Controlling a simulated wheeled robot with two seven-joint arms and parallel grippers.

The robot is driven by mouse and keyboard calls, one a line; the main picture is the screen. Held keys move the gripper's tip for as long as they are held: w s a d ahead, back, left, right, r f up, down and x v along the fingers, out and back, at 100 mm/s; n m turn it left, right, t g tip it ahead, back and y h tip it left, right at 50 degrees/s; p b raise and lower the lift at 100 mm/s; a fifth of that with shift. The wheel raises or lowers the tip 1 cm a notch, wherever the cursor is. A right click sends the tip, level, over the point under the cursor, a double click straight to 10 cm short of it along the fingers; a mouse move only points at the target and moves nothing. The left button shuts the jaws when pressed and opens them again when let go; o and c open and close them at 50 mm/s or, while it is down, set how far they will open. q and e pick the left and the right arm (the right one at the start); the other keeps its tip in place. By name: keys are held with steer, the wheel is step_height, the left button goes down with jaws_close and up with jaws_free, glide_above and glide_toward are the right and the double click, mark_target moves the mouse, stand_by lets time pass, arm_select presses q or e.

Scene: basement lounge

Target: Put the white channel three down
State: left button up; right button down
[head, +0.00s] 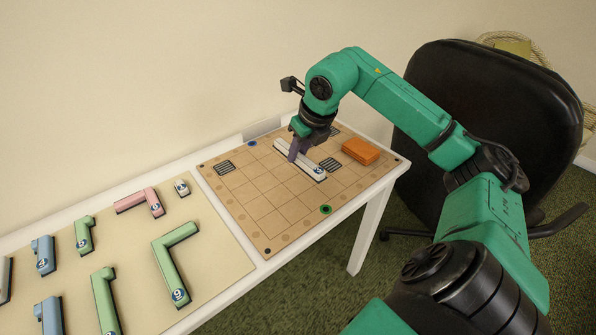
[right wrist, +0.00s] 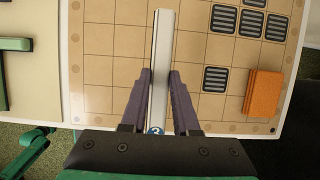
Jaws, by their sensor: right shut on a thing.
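The white channel three (head: 301,160) is a long straight white bar with a blue "3" disc at its near end. It lies over the gridded tan board (head: 259,226), and I cannot tell whether it touches the surface. My right gripper (head: 296,153) is shut on it, with the two dark fingers on either side of the bar. In the right wrist view the channel (right wrist: 161,60) runs straight away from between the fingers (right wrist: 160,88), its "3" disc close to the palm. My left gripper is not in view.
An orange block (head: 361,151) sits at the board's right side. Dark slatted squares (head: 330,164) mark some cells. A tan mat (head: 215,247) to the left holds several green, blue, pink and white channels. A black chair (head: 495,110) stands behind my right arm.

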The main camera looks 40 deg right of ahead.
mark_target(295, 182)
step_height(295, 182, down, 7)
steer(key=shift+f+b, duration=0.1)
steer(key=shift+b, duration=0.35)
steer(key=shift+f, duration=0.3)
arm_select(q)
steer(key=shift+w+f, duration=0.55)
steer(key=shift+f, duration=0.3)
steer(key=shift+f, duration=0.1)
arm_select(e)
steer(key=shift+f, duration=0.1)
steer(key=c, duration=0.7)
jaws_free()
steer(key=shift+o, duration=0.2)
